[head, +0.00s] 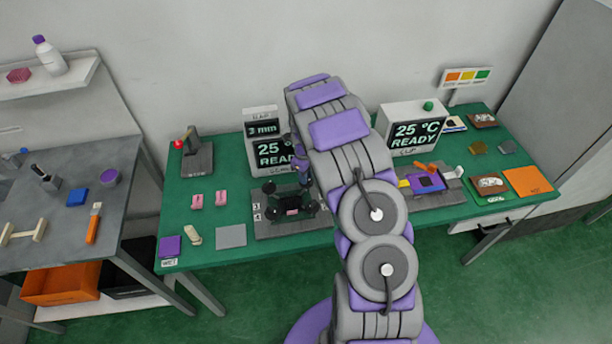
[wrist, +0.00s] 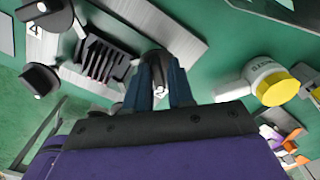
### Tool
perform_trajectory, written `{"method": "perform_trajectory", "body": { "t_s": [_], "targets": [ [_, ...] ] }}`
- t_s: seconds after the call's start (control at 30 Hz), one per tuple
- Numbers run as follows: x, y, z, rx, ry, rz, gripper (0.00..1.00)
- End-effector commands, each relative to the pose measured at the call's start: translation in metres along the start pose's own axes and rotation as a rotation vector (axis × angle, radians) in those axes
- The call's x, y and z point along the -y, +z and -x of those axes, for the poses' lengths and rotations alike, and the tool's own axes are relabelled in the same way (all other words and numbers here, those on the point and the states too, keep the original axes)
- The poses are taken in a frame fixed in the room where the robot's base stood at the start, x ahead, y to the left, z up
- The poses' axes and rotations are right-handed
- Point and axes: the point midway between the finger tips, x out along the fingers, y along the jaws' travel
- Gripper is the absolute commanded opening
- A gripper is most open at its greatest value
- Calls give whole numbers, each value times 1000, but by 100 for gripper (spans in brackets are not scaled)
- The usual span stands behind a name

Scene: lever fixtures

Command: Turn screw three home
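The screw fixture (head: 262,228) is a dark grey plate near the front middle of the green table, with several black knobs and a black ribbed block. Labels 3 and 4 show at its left edge. In the wrist view two black knobs (wrist: 39,80) (wrist: 42,9) stand at the left, beside the ribbed block (wrist: 104,60). My gripper (wrist: 160,72) has its two blue fingers on either side of another dark knob (wrist: 157,58). In the head view my arm hides the fixture's right side.
A display box (head: 264,132) stands behind the fixture, and a second display box (head: 411,125) stands further right. A lever stand (head: 197,160) with a red knob is at the back left. A grey square (head: 232,236) and pink blocks (head: 197,201) lie left of the fixture.

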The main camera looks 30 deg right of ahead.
Motion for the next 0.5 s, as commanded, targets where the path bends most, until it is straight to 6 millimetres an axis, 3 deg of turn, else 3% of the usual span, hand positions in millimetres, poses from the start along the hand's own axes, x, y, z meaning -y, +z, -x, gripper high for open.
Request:
{"method": "perform_trajectory", "body": {
  "t_s": [0.17, 0.5],
  "targets": [
    [-1, -2, -1, -4, 3, 1, 38],
    [-2, -3, 6, -6, 5, 2, 38]
  ]
}}
